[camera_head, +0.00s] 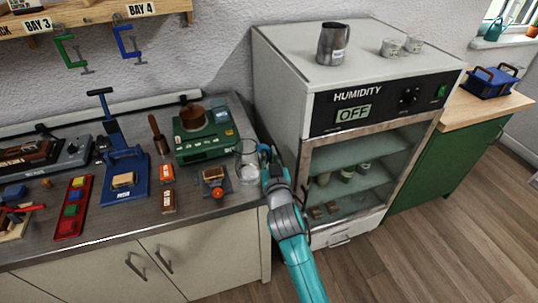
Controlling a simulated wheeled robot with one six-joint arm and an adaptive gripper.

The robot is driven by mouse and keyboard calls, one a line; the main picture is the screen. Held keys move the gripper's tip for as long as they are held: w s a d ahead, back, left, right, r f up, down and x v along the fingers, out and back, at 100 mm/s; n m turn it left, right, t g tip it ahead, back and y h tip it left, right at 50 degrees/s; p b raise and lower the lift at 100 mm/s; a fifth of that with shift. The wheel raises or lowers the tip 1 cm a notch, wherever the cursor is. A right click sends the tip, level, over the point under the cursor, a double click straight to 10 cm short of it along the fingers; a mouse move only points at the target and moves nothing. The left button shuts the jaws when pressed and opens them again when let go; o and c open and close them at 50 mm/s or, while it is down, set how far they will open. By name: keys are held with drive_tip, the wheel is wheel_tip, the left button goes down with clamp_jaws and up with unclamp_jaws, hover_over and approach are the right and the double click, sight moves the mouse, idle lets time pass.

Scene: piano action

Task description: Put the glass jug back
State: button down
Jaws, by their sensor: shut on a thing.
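The clear glass jug (246,168) is upright at the right end of the grey counter (105,222), beside the green device. My gripper (264,158) is at the jug's right side, shut on it, with my teal arm reaching in from below. The fingers are small and partly hidden by my wrist, so the exact grip point is unclear. I cannot tell whether the jug's base touches the counter.
A green device with a brown pot (193,117) stands left of the jug. A small block with an orange knob (216,193) is close in front. The humidity cabinet (375,110) rises to the right, with a grey metal jug (333,45) on top.

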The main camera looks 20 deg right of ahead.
drive_tip(key=c, duration=1.6)
unclamp_jaws()
drive_tip(key=shift+f, duration=0.15)
drive_tip(key=o, duration=0.5)
drive_tip(key=shift+s, duration=0.15)
drive_tip(key=s, duration=0.4)
drive_tip(key=s+a, duration=0.1)
drive_tip(key=s, duration=0.6)
drive_tip(key=shift+s+a, duration=0.35)
drive_tip(key=shift+a, duration=0.05)
